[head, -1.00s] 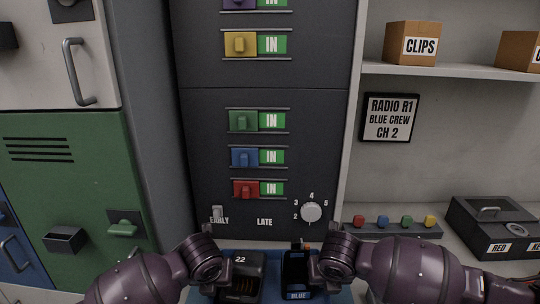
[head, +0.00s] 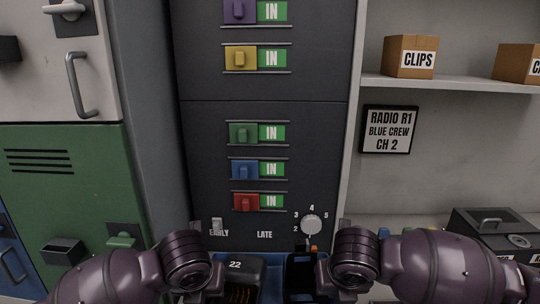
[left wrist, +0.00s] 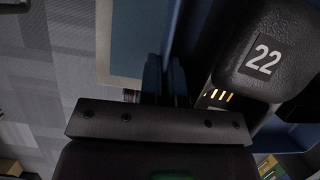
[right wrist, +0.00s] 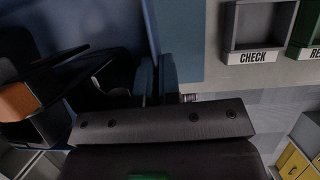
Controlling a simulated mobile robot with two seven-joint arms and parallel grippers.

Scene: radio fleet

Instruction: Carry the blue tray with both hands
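The blue tray (head: 274,276) is at the bottom middle of the head view, between my two wrists; its near part is cut off. In it are a black device marked 22 (head: 238,266) and, to the right, a black handset (head: 300,272) with an orange part on top. My left gripper (left wrist: 163,80) has its fingers close together at the tray's left wall. My right gripper (right wrist: 155,80) has its fingers close together at the tray's right wall. Both look shut on the tray. The device also shows in the left wrist view (left wrist: 265,62).
A dark cabinet with coloured sliders (head: 243,170) and a dial (head: 311,225) stands right ahead, behind the tray. Green and white lockers (head: 70,180) are at the left. A shelf with boxes (head: 410,57) and a black case (head: 495,232) are at the right.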

